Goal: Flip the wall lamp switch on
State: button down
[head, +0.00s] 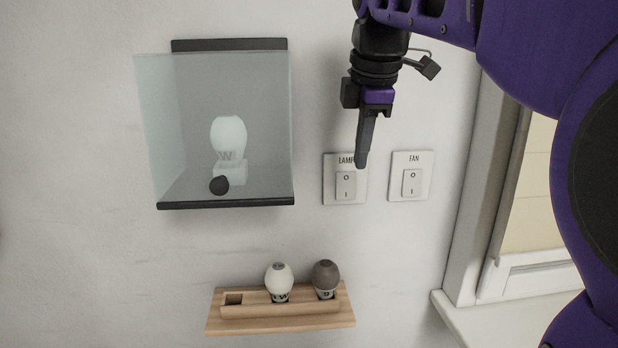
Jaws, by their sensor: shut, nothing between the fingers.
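The lamp switch (346,187) is on the wall at the picture's centre right, a white plate labelled LAMP with a rocker marked O above and I below. My gripper (361,165) points down with its fingers shut and empty. Its tip overlaps the upper right part of the lamp plate, just above and right of the rocker. I cannot tell whether it touches the plate. The glass-fronted wall lamp box (225,204) hangs to the left, with a pale bulb (229,134) marked W inside. The bulb shows no clear glow.
A similar FAN switch (411,183) is just right of the lamp switch. Below, a wooden shelf (280,324) holds a white bulb (279,279) and a dark bulb (325,276), with one empty slot at left. A window frame (480,200) stands at the right.

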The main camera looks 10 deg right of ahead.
aim_at(346, 199)
jog(key=w+f+b, duration=0.2)
jog(key=w+f, duration=0.5)
jog(key=f, duration=0.2)
jog(key=shift+f, duration=0.35)
jog(key=shift+w+t+b, duration=0.3)
jog(key=shift+b, duration=0.25)
jog(key=shift+r+p, duration=0.8)
jog(key=shift+p, duration=0.1)
jog(key=shift+s+f, duration=0.1)
